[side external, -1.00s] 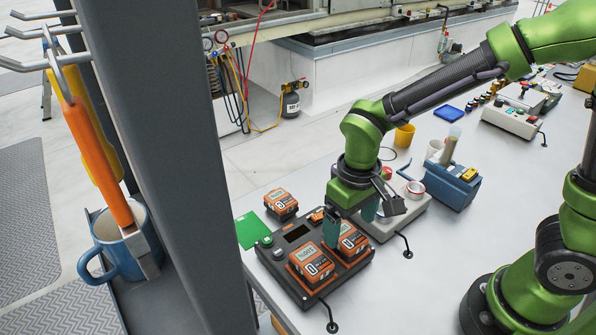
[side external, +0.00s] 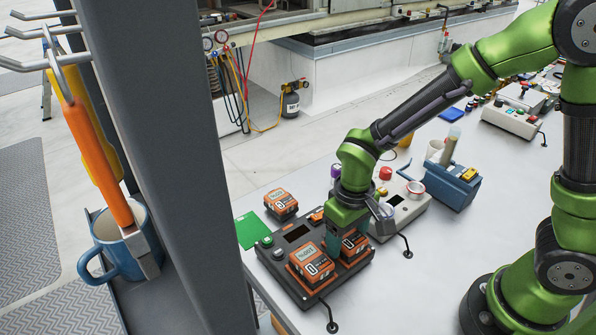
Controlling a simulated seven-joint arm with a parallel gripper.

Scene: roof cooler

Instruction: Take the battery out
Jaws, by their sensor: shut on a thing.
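A dark charger (side external: 278,254) with a small screen and buttons lies on the white table. An orange and black battery (side external: 312,264) sits in its front left bay. A second, similar battery (side external: 355,243) sits in the right bay, partly hidden by my gripper. My gripper (side external: 346,238) points down over this right battery and is shut on it. The battery still appears seated in the charger; the exact finger contact is hidden. A third battery (side external: 281,204) stands behind the charger at the left.
A green sheet (side external: 251,230) lies left of the charger. A light grey device with a red button (side external: 386,174) and a tape roll (side external: 416,188) are close behind my gripper. A cable (side external: 332,326) leaves the charger's front.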

